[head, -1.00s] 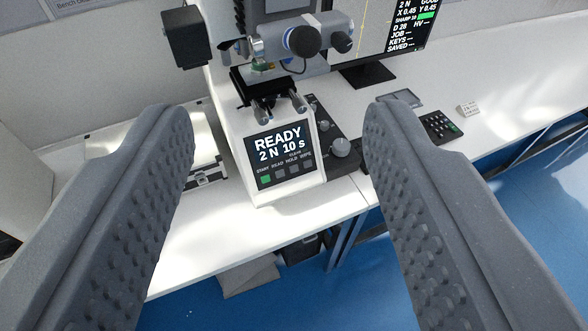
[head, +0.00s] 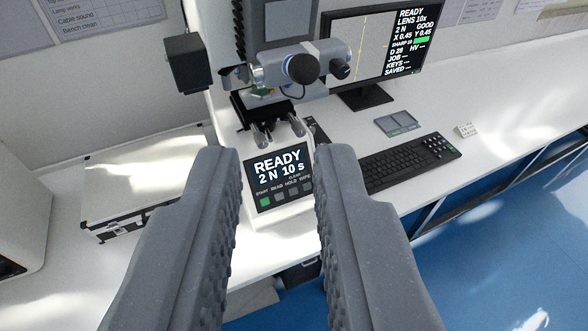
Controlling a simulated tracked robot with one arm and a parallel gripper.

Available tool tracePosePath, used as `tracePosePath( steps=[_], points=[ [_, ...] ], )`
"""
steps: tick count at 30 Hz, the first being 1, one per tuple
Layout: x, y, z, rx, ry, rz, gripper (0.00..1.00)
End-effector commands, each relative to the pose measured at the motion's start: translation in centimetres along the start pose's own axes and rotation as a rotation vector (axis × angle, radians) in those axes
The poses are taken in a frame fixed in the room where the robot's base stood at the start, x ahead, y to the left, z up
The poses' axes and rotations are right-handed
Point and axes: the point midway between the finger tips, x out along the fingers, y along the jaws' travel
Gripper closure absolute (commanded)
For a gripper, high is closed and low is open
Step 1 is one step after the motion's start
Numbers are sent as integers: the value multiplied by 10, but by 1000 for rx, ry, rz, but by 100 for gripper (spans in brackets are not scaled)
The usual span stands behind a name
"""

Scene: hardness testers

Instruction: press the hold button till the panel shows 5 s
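The hardness tester's front panel (head: 279,172) shows READY, 2 N, 10 s on its dark screen. A row of small buttons runs below the text, under the labels START, READ, HOLD and WIPE. The start button (head: 265,202) is green. The hold button (head: 293,192) is grey and third from the left. My gripper (head: 278,165) is in front of the tester with its two grey ribbed fingers apart and nothing between them. The panel shows in the gap between the fingers. The right finger hides part of the tester's right side.
A monitor (head: 372,45) stands behind right, with a keyboard (head: 410,160) and a small grey tray (head: 397,123) before it. A silver case (head: 140,180) lies on the white bench at left. A black block (head: 188,62) juts out left of the tester's head.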

Motion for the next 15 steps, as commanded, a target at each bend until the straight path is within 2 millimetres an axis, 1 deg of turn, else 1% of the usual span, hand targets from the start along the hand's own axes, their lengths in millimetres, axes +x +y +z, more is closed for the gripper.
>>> tracePosePath(
  steps=[1,2,15],
  points=[
    [0,0,0,0,0,0,94],
    [0,0,0,0,0,0,100],
    [0,0,0,0,0,0,100]
  ],
)
